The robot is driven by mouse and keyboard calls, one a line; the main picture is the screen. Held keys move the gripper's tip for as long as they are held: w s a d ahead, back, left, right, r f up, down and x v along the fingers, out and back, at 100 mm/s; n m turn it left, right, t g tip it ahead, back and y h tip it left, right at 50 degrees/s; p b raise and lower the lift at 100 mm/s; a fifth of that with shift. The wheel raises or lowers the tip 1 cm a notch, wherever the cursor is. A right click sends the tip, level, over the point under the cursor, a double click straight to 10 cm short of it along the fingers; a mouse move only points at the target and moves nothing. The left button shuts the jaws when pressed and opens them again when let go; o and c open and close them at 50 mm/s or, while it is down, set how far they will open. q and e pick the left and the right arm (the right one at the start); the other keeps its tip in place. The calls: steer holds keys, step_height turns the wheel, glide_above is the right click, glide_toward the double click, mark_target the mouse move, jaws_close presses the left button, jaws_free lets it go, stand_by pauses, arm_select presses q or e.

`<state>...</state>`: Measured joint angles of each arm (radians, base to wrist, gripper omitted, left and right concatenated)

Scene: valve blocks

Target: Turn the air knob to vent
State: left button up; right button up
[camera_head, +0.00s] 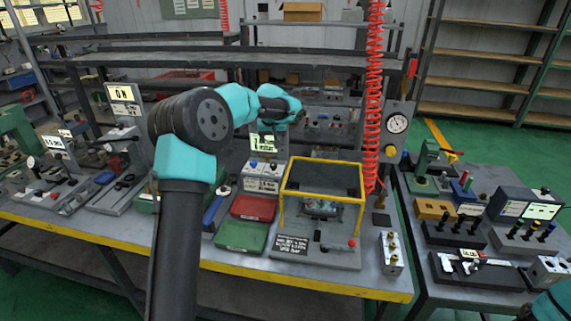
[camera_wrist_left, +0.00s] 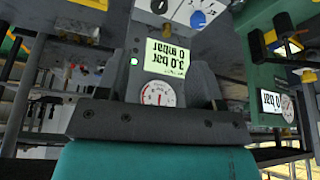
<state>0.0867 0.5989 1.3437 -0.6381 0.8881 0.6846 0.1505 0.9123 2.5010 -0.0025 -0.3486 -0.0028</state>
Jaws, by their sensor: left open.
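A white panel (camera_head: 264,169) with small knobs stands at the back of the bench, below a lit pressure display (camera_head: 264,142). In the left wrist view, which is upside down, the display (camera_wrist_left: 167,57) reads 3.0 bar and 0 mbar, with a round gauge (camera_wrist_left: 158,93) beside it. A blue knob (camera_wrist_left: 198,19) with a white pointer sits on the panel at the top edge, near a second knob (camera_wrist_left: 160,5). I cannot read which is the air knob. My left gripper (camera_wrist_left: 165,80) is open and empty, apart from the knobs.
A yellow-framed fixture (camera_head: 323,200) stands right of the panel. Red (camera_head: 253,208) and green (camera_head: 240,236) trays lie in front. A coiled red hose (camera_head: 373,90) hangs at the right. Another unit with a display (camera_wrist_left: 275,101) is close by in the wrist view.

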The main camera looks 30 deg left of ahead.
arm_select(q)
steer(key=shift+w+a+r, duration=0.15)
steer(key=shift+r, duration=0.1)
steer(key=shift+f, duration=0.1)
glide_toward(273, 164)
steer(key=x, duration=0.8)
steer(key=shift+f, duration=0.45)
steer(key=shift+c, duration=0.2)
steer(key=c, duration=0.9)
